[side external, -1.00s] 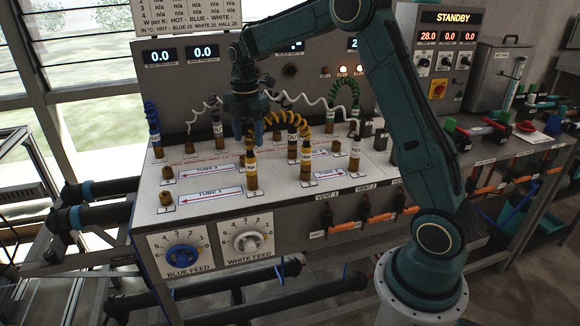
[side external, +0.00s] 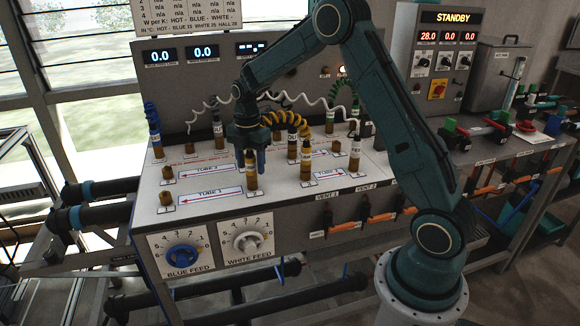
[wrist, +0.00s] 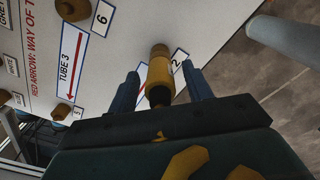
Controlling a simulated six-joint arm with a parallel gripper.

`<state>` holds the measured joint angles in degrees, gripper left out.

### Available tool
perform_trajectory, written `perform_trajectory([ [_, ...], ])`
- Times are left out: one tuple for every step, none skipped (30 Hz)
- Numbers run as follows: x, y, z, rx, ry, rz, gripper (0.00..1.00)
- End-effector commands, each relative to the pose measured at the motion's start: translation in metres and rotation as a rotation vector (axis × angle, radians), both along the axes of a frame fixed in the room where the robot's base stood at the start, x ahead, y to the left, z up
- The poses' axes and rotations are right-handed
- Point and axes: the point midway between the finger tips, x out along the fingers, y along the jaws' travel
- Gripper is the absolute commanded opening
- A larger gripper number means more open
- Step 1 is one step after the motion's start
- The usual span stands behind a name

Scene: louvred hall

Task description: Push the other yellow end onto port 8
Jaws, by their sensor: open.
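The coiled yellow hose (side external: 285,118) arcs over the sloped panel. One of its ends (side external: 251,180) stands upright at the port labelled 2, near the panel's front; the wrist view shows this yellow end (wrist: 160,76) between my fingers. Its other end (side external: 306,160) appears to stand upright on a port further right. My gripper (side external: 251,160) is open and pointing down, with a finger on each side of the end at port 2 (wrist: 165,93); I cannot tell whether they touch it. I cannot make out which port is labelled 8.
A white-banded FEED plug (side external: 355,152) stands to the right, and a blue coiled hose (side external: 152,118) at the left. Bare brown port stubs, such as the one by label 6 (wrist: 73,8), stick up from the panel. A green hose (side external: 345,90) is behind.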

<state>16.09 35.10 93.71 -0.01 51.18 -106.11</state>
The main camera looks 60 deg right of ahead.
Motion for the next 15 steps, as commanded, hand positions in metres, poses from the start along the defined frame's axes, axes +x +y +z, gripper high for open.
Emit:
perform_trajectory([
  [-0.0003,0.0001,-0.003,0.0,0.001,0.0,0.5],
  [-0.0002,0.0001,-0.0042,0.0,0.001,0.0,0.5],
  [-0.0002,0.0001,-0.0056,0.0,0.001,0.0,0.5],
  [-0.0002,0.0,-0.0064,0.0,0.001,0.0,0.5],
  [-0.0002,0.0,-0.007,0.0,0.0,0.0,0.5],
  [-0.0002,0.0,-0.0076,0.0,0.0,0.0,0.5],
  [-0.0002,0.0,-0.0079,0.0,0.0,0.0,0.5],
  [-0.0002,0.0,-0.0081,0.0,0.0,0.0,0.5],
  [-0.0002,0.0,-0.0082,0.0,0.0,0.0,0.5],
  [-0.0002,0.0,-0.0082,0.0,0.0,0.0,0.5],
  [-0.0002,0.0,-0.0082,0.0,0.0,0.0,0.5],
  [-0.0002,0.0,-0.0081,0.0,0.0,0.0,0.5],
  [-0.0002,0.0001,-0.0081,0.0,0.0,0.0,0.5],
  [-0.0002,0.0001,-0.0081,0.0,0.0,0.0,0.5],
  [-0.0002,0.0001,-0.008,0.0,0.0,0.0,0.5],
])
